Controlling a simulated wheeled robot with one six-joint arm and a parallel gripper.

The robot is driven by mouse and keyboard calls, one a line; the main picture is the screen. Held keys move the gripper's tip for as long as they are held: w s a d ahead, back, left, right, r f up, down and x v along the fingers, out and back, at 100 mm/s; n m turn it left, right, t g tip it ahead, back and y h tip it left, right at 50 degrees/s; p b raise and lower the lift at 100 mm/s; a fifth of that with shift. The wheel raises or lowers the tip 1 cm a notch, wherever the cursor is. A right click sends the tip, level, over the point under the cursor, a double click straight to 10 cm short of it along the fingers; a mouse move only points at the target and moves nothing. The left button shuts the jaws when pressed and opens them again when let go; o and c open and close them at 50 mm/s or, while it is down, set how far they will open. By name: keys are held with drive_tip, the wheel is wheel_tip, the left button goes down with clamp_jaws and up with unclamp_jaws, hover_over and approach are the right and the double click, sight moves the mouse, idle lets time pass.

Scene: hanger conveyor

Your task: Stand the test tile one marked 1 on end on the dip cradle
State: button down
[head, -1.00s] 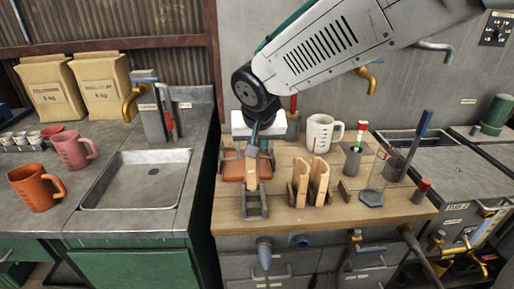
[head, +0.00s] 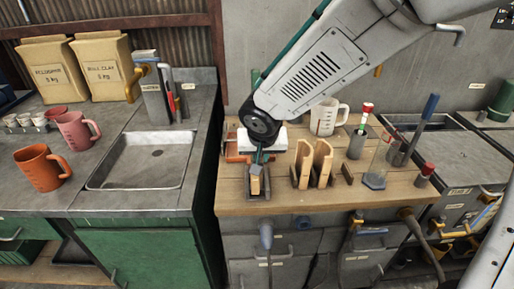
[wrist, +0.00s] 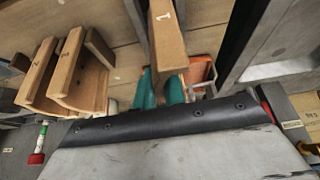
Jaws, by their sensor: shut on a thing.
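The test tile marked 1 (head: 256,186) is a light brown block; its number shows in the wrist view (wrist: 168,38). My gripper (head: 261,160) is shut on it, with teal fingers at the tile's near part in the wrist view (wrist: 160,88). The dip cradle (head: 247,190) is a dark metal frame at the front left of the wooden bench top. I cannot tell whether the tile touches the cradle.
Two other brown tiles (head: 303,168) (head: 322,165) stand upright to the right. An orange-red item (head: 237,153) lies behind the cradle. A sink (head: 140,168) is at left.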

drive_tip(key=shift+f, duration=0.35)
drive_tip(key=c, duration=1.4)
unclamp_jaws()
drive_tip(key=v, duration=0.8)
